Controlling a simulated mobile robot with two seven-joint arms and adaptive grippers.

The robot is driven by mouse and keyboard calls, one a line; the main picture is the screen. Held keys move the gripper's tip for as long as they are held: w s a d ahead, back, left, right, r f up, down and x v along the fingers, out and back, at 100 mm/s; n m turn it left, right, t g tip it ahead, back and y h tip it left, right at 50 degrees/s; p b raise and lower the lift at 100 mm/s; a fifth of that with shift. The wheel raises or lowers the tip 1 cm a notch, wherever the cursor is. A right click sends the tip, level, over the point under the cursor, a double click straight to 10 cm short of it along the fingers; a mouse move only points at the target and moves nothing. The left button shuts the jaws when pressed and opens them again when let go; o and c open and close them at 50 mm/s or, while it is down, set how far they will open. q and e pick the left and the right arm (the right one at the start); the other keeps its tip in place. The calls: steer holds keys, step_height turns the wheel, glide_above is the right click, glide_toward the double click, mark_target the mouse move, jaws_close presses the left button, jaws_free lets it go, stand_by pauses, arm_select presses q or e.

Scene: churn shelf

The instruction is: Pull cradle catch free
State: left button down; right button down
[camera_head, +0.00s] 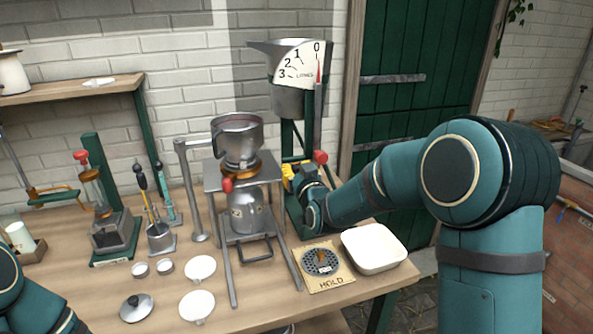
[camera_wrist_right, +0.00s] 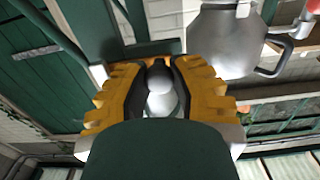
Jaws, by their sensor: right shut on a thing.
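A metal cradle stand (camera_head: 210,186) on the bench has a grey churn (camera_head: 247,214) in it and a steel funnel bowl (camera_head: 237,137) on top. My right gripper (camera_head: 288,172) is beside the stand's right side, its yellow fingers pointing left. In the right wrist view the gripper (camera_wrist_right: 160,82) is shut on a pale grey rounded knob (camera_wrist_right: 160,104), which seems to be the cradle catch. Its mounting is hidden by the fingers. My left gripper is out of view; only parts of that arm show at lower left.
A measuring hopper (camera_head: 295,100) with a litre dial stands behind my right gripper. A white tray (camera_head: 373,248) and a HOLD plate (camera_head: 327,279) lie at front right. Pale discs (camera_head: 197,305), a lid (camera_head: 136,307) and a tool cup (camera_head: 160,238) stand to the left.

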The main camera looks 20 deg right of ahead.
steer(key=a+b, duration=0.1)
steer(key=a, duration=0.2)
steer(key=shift+a, duration=0.4)
steer(key=c, duration=0.8)
jaws_free()
steer(key=shift+a, duration=0.15)
steer(key=shift+o, duration=0.2)
steer(key=s, duration=1.2)
steer(key=shift+d, duration=0.25)
